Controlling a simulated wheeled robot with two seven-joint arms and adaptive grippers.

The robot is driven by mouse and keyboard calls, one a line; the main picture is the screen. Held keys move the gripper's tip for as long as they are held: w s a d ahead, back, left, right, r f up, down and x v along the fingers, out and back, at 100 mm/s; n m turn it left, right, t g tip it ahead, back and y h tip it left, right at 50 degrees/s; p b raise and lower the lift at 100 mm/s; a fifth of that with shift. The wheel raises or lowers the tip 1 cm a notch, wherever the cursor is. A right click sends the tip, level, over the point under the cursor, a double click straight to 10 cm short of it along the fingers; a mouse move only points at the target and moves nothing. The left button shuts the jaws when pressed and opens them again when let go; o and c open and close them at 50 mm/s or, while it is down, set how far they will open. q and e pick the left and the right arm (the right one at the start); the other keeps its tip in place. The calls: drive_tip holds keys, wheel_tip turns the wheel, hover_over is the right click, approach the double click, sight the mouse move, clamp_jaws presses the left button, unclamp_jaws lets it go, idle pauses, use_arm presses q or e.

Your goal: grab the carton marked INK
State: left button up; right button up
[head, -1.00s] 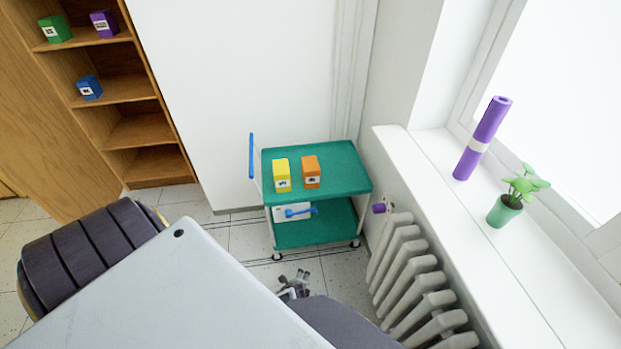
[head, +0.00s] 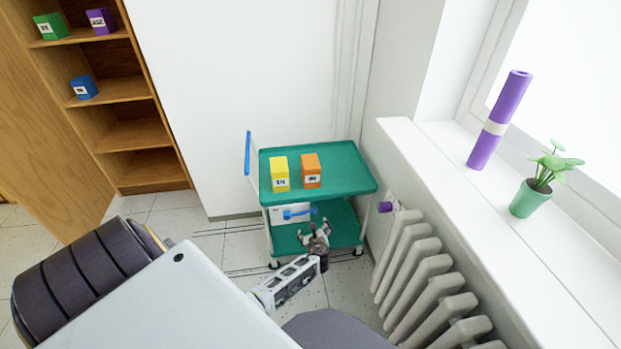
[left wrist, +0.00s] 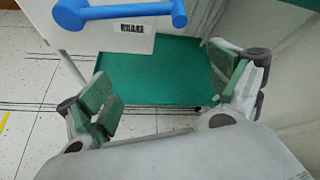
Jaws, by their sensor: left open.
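A yellow carton (head: 280,172) and an orange carton (head: 311,170) stand upright side by side on the green top shelf of a trolley (head: 345,179). Each has a small white label; the print is too small for me to tell which says INK. My left gripper (head: 314,231) is open and empty, in front of the trolley's lower part and below the cartons. In the left wrist view its spread jaws (left wrist: 163,84) have the green lower shelf (left wrist: 160,82) behind them, with no carton between them. My right gripper is not in view.
Green (head: 51,26), purple (head: 101,21) and blue (head: 84,88) cartons stand in the wooden shelf at left.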

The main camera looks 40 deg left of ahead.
use_arm(q)
drive_tip(key=w+r+b, duration=0.1)
drive_tip(key=r, duration=0.1)
drive_tip(key=w+a+r+m+t+y+b, duration=0.1)
drive_tip(key=w+r, duration=0.1)
drive_tip(key=w+a+r+m+y+b, duration=0.1)
drive_tip(key=r, duration=0.1)
drive_tip(key=shift+w+a+r+b, duration=0.2)
drive_tip(key=shift+w+a+b, duration=0.05)
drive_tip(key=shift+w+b, duration=0.1)
wheel_tip(320, 180, up, 9)
drive_tip(key=w+a+m+t+y+b, duration=0.1)
drive_tip(key=w+a+y+b, duration=0.1)
drive_tip(key=y+b, duration=0.1)
drive_tip(key=shift+w+f+m+t+b, duration=0.15)
drive_tip(key=shift+w+m+t+b, duration=0.15)
drive_tip(key=shift+m+b, duration=0.1)
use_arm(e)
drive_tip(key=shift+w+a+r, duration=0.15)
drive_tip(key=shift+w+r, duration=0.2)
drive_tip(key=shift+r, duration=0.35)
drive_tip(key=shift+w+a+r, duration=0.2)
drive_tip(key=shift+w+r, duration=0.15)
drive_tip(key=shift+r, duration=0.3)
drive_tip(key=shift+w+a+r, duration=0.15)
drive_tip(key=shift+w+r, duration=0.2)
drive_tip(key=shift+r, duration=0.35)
